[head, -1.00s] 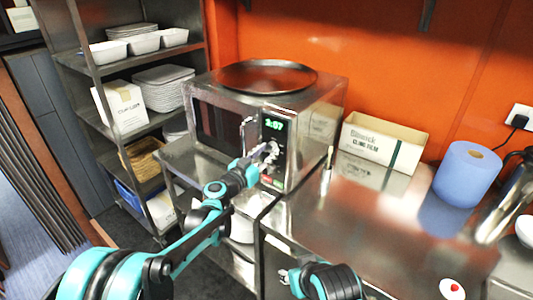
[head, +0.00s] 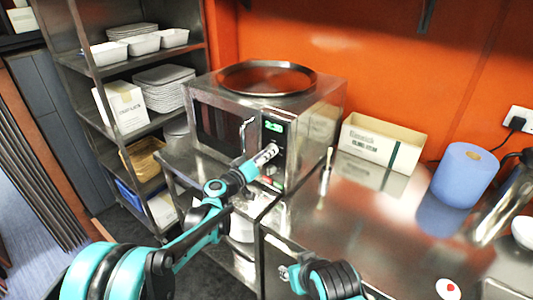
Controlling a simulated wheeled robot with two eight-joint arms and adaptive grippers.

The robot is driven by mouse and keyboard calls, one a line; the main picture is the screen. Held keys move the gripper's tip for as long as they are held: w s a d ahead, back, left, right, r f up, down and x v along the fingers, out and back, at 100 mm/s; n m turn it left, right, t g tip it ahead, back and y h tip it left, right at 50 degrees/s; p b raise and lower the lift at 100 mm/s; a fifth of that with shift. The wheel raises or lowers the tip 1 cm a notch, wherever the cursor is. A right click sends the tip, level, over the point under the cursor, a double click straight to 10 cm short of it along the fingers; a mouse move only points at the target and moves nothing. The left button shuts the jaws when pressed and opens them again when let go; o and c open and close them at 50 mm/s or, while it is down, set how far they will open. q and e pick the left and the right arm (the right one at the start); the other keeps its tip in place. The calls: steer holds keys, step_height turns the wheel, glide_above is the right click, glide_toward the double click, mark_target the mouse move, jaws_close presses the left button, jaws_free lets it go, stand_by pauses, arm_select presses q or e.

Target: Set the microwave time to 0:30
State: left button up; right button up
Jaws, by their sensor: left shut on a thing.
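The steel microwave (head: 318,125) stands on a metal counter against the orange wall. Its door handle (head: 244,133) is left of the control panel. The green display (head: 273,127) is lit; it seems to start with 2, but the remaining digits are too blurred to read. My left gripper (head: 268,153) is at the control panel, just below the display, shut on what appears to be the microwave knob, which it mostly hides. My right gripper (head: 285,273) is low in the picture, away from the microwave; its jaw state is unclear.
A round dark tray (head: 266,92) lies on the microwave. A shelf rack (head: 120,70) stands at left.

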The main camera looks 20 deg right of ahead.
arm_select(q)
steer(key=shift+w+a+n+g+h+p, duration=0.15)
steer(key=shift+n+h, duration=0.15)
steer(key=shift+n, duration=5.05)
steer(key=shift+s+d+n+g+h+p, duration=0.1)
steer(key=shift+n+h, duration=0.2)
steer(key=shift+n, duration=5)
steer(key=shift+w+a+n+g+h+p, duration=0.15)
steer(key=shift+n+h, duration=0.15)
steer(key=shift+n, duration=5.05)
steer(key=o, duration=1.2)
steer(key=shift+c, duration=0.2)
